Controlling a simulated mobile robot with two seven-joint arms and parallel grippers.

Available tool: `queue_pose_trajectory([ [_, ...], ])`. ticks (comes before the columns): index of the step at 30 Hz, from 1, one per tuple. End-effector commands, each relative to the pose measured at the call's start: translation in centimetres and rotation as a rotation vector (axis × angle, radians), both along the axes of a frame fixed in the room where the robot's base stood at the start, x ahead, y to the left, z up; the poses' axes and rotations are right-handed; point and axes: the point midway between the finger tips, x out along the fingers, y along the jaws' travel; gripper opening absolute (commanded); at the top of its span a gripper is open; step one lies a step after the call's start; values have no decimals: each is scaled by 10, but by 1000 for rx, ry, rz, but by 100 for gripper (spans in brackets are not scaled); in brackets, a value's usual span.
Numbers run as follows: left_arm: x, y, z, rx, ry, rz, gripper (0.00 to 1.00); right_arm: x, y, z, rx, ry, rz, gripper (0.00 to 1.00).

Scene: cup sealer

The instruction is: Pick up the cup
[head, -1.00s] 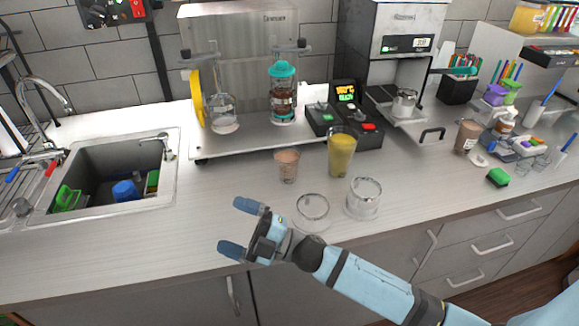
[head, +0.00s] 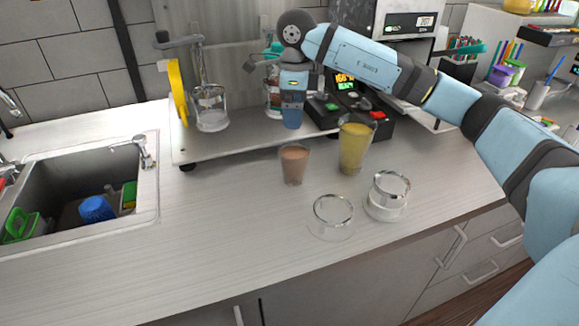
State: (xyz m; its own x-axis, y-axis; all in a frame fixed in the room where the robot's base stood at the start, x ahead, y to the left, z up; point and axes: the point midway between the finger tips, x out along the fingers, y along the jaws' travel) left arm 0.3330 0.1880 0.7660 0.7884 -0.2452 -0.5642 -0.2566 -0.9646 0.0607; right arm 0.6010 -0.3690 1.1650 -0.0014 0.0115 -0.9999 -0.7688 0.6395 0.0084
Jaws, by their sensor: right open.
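A small clear cup with brown drink (head: 294,166) stands upright on the counter. A taller cup with yellow drink (head: 353,152) stands to its right. Two clear empty-looking vessels, one (head: 333,216) in front and one (head: 388,196) to its right, also stand on the counter. My right gripper (head: 292,123) points down above the brown cup in the picture, apart from it. It is open and empty; one finger largely hides the other. My left gripper is out of view.
A metal sealer-like stand (head: 215,145) with glass vessels is behind the cups. A dark control box (head: 375,122) with a lit display sits behind the yellow cup. A sink (head: 85,190) lies at left. The front counter is clear.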

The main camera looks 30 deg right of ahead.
Motion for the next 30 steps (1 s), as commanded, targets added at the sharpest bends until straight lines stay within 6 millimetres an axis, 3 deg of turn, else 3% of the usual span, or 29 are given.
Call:
queue_pose_trajectory([
  [12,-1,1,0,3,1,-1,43,0,-3,-68,-14,2,-4,100],
  [22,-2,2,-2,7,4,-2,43,-2,-1,-91,-13,2,-3,100],
  [30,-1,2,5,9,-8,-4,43,-4,2,-130,-12,1,-3,100],
])
